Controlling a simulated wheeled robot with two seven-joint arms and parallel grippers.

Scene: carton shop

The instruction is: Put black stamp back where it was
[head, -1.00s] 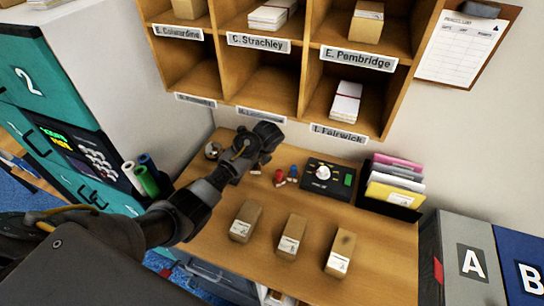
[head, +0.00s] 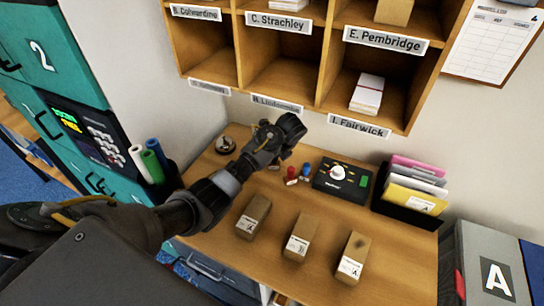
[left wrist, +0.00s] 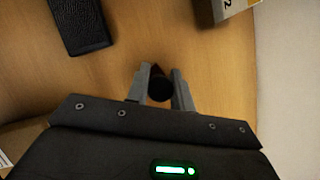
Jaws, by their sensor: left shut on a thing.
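My left gripper (head: 278,145) is over the back of the wooden desk, its fingertips hidden behind its own body in the head view. In the left wrist view my left gripper (left wrist: 160,74) is shut on the black stamp (left wrist: 160,90), whose dark round end shows between the fingers. I cannot tell how high above the desk it is held. The black stamp is hidden in the head view. A red stamp (head: 291,176) and a blue stamp (head: 306,172) stand just right of the gripper. My right gripper is not in view.
Several small cartons (head: 298,237) lie in front. A bell (head: 225,145) is at the back left. Pigeonholes (head: 282,85) hang above. A black textured object (left wrist: 78,25) shows in the wrist view.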

